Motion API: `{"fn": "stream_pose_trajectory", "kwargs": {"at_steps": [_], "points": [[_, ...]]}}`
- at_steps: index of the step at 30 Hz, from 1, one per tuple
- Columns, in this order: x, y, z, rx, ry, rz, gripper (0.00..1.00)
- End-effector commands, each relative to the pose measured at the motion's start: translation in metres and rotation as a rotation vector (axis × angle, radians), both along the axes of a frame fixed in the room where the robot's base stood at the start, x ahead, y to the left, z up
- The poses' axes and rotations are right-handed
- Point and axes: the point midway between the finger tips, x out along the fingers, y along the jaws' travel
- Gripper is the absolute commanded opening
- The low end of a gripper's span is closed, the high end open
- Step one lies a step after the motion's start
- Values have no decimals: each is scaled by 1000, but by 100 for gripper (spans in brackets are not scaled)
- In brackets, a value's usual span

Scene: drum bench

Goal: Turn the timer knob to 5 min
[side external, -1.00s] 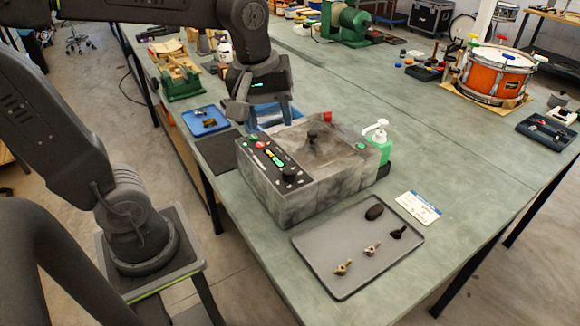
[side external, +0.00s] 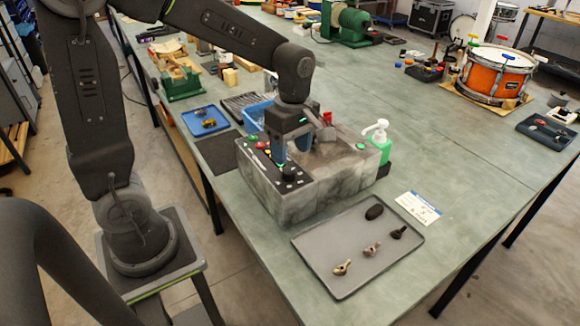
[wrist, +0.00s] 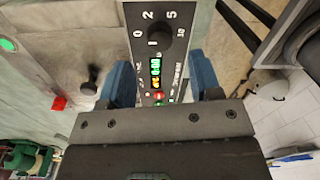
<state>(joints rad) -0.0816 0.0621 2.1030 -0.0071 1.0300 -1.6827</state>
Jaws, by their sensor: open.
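The timer knob (wrist: 160,32) is round and black, at the top of the wrist view. Printed numbers including 0, 2, 5 and 10 lie around it; I cannot surely read where it points. It also shows in the side view (side external: 290,173), on the front panel of the grey mottled box (side external: 318,190). My gripper (wrist: 160,64) is open, its two blue fingers apart with the panel strip between them. In the side view my gripper (side external: 290,150) hangs over the panel, close behind the knob. Nothing is held.
Panel lights (wrist: 155,75) lie between the fingers. A dark post (wrist: 92,80) and a red block (wrist: 59,103) are on the box top. A green pump bottle (side external: 380,145) stands behind. A grey tray (side external: 340,245) with small parts lies right of the box.

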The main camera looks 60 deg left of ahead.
Motion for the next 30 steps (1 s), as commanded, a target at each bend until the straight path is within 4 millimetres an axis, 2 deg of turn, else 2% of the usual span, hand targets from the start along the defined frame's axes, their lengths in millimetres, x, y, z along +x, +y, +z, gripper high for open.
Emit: {"fn": "stream_pose_trajectory", "kwargs": {"at_steps": [3,9,21,30], "points": [[-2,0,-23,-1,4,-1,58],[-2,-1,-46,0,1,-1,58],[-3,-1,-53,0,-1,-1,58],[-3,-1,-52,0,-1,-1,29]]}}
